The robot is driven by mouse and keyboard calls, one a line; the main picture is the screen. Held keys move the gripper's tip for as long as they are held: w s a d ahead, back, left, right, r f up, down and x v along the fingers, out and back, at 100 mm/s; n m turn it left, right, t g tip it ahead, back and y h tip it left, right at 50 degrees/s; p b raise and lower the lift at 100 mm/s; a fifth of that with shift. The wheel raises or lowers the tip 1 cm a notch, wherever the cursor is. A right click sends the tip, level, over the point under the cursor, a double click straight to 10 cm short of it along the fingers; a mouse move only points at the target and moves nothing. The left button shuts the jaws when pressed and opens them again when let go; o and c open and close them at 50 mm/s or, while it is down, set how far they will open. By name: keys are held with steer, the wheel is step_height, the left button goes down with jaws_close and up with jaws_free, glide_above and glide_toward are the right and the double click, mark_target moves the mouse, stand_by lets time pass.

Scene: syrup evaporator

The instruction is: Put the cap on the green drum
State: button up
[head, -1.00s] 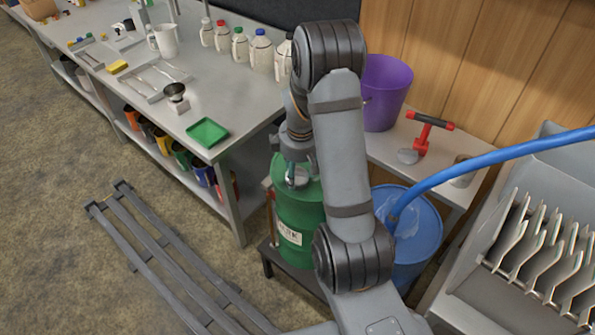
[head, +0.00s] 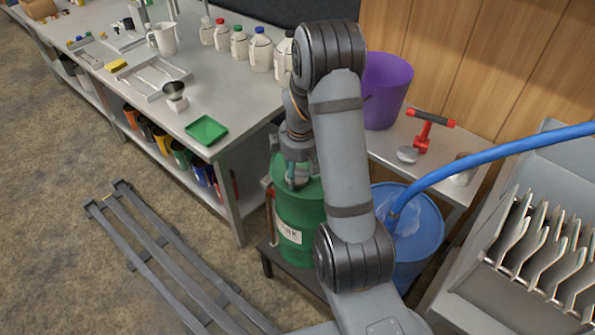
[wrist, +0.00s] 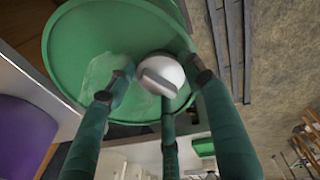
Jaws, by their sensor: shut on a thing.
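The green drum (head: 300,220) stands upright on a low dark stand, with a white label on its side. Its round green top with a raised rim fills much of the wrist view (wrist: 75,60), and a pale wet-looking patch lies on it. My gripper (head: 297,180) points down over the drum top. In the wrist view its green fingers (wrist: 155,95) close around a pale grey-white cap (wrist: 160,75) with a raised bar across it. The cap is near the rim; its underside is hidden, so I cannot tell whether it is seated.
A blue barrel (head: 418,235) with a blue hose (head: 490,158) stands just right of the drum. A workbench (head: 235,155) with a green tray (head: 206,130) and bottles is behind left. A purple bucket (head: 385,90) stands behind. A slatted grey rack (head: 165,245) lies on the floor.

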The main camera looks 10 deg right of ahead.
steer(key=shift+s+f+b, duration=0.35)
steer(key=shift+s+f, duration=0.05)
steer(key=shift+f, duration=0.05)
steer(key=o, duration=0.8)
steer(key=shift+o, duration=1.2)
steer(key=shift+w+f, duration=0.1)
steer(key=shift+w, duration=0.1)
steer(key=shift+o, duration=1.1)
steer(key=shift+w+d, duration=0.1)
steer(key=shift+w, duration=0.05)
steer(key=shift+o, duration=0.2)
steer(key=o, duration=0.4)
steer(key=shift+c, duration=0.2)
steer(key=shift+r, duration=0.25)
